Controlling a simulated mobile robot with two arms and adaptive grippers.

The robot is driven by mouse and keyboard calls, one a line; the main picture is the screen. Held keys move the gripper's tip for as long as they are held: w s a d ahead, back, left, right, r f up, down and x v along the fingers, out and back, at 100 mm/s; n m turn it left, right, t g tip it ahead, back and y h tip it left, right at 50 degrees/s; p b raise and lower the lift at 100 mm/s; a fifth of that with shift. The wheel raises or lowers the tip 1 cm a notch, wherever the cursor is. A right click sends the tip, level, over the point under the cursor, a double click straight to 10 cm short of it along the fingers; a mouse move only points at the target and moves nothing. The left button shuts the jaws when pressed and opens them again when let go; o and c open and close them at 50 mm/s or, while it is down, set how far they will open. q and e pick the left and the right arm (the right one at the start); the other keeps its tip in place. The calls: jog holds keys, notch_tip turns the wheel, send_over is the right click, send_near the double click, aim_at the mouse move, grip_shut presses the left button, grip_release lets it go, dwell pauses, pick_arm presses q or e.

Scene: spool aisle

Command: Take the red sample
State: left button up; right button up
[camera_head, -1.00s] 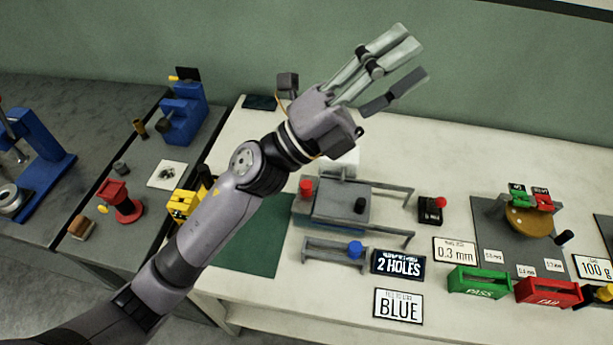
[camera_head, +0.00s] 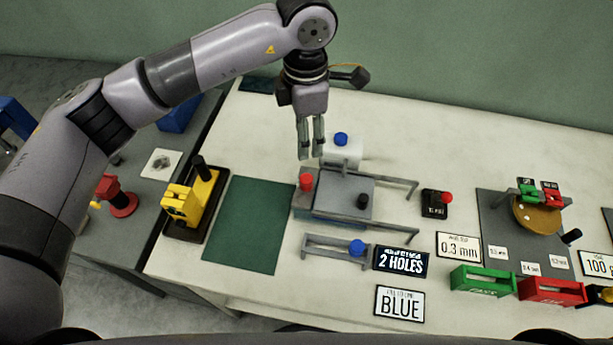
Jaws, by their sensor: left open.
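A small red cylinder (camera_head: 306,182), which looks like the red sample, is at the left end of a grey metal fixture (camera_head: 345,192) on the white bench. My left gripper (camera_head: 311,155) points down with its fingers apart and empty. In the picture its fingertips are just above the red cylinder, beside a white container with a blue cap (camera_head: 341,139). They do not appear to touch the cylinder. My right gripper is not in view.
A blue knob (camera_head: 357,247) sits on a smaller rail in front. A black box with a red knob (camera_head: 435,204) stands right of the fixture. Green (camera_head: 482,280) and red (camera_head: 552,291) trays stand at the right. A green mat (camera_head: 248,225) lies bare at the left.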

pick_arm(q)
jog(key=p, duration=0.3)
send_near(306, 178)
notch_tip(306, 178, down, 5)
jog(key=shift+w+f, duration=0.1)
jog(key=shift+w, duration=0.05)
jog(key=shift+f+p, duration=0.2)
jog(key=shift+p, duration=0.2)
jog(key=f+p, duration=0.2)
jog(key=f, duration=0.2)
jog(key=shift+s+f, duration=0.2)
jog(key=shift+f, duration=0.2)
jog(key=shift+c, duration=0.5)
jog(key=c, duration=0.9)
jog(key=shift+c, duration=0.6)
jog(key=shift+r, duration=0.1)
